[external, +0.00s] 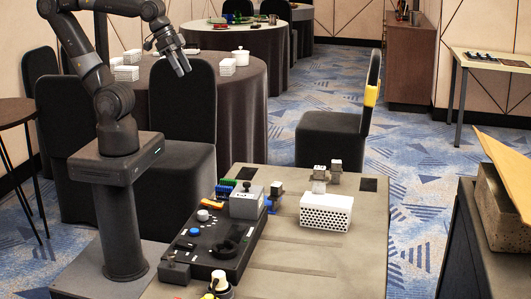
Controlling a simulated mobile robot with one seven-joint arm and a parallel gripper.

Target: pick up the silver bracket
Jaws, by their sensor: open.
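My gripper (183,69) hangs in the air at the upper left, with its fingers pointing down. It is open, with nothing seen between the fingers. It is well above and to the left of the items on the near grey table (310,255).
A black control panel (215,240) with knobs and a grey box (246,203) lies on the table's left. A white perforated box (326,212) stands right of it. A white and yellow item (219,287) is at the front. The table's front right is clear.

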